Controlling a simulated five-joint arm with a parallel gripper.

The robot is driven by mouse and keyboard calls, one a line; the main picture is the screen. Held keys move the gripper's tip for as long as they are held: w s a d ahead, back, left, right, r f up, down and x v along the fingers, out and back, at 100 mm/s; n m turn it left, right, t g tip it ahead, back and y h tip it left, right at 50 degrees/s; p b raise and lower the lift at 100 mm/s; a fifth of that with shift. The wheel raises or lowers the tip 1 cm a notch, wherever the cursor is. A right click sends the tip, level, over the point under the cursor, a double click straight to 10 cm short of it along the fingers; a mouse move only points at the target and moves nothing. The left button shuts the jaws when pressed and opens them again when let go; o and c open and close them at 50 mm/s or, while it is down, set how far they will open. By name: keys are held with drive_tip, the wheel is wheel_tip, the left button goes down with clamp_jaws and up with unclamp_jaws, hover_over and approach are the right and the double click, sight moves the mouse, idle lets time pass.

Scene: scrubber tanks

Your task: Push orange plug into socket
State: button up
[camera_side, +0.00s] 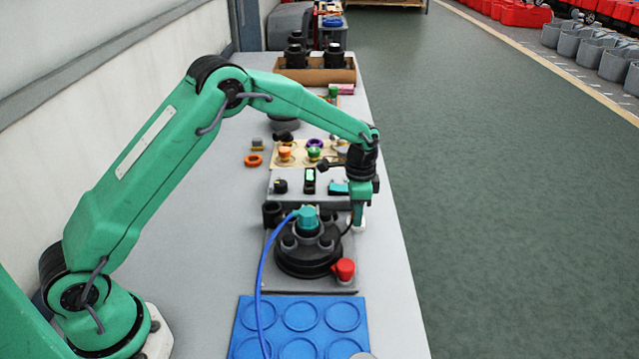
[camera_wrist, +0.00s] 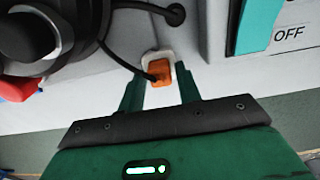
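The orange plug (camera_wrist: 160,72) shows in the wrist view with a black cable running to it. It sits against a white socket (camera_wrist: 154,56); how deep it is seated I cannot tell. My gripper (camera_wrist: 159,80) has its two green fingers apart, one on each side of the plug, with gaps showing between fingers and plug. In the side view my gripper (camera_side: 359,210) points down at the right edge of the grey panel, by a small white part. The orange plug is not clearly visible there.
A round black base with a teal connector (camera_side: 308,220) and blue cable stands left of my gripper. A red knob (camera_side: 344,268) is in front. A grey switch panel (camera_side: 290,183) is behind, and a blue tray (camera_side: 300,320) lies nearest the camera.

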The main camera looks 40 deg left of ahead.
drive_tip(key=shift+c, duration=0.4)
clamp_jaws()
wheel_tip(320, 180, up, 10)
idle(0.7)
drive_tip(key=s+a, duration=0.1)
drive_tip(key=a, duration=1.4)
drive_tip(key=shift+s, duration=0.25)
idle(0.5)
drive_tip(key=shift+f, duration=2.25)
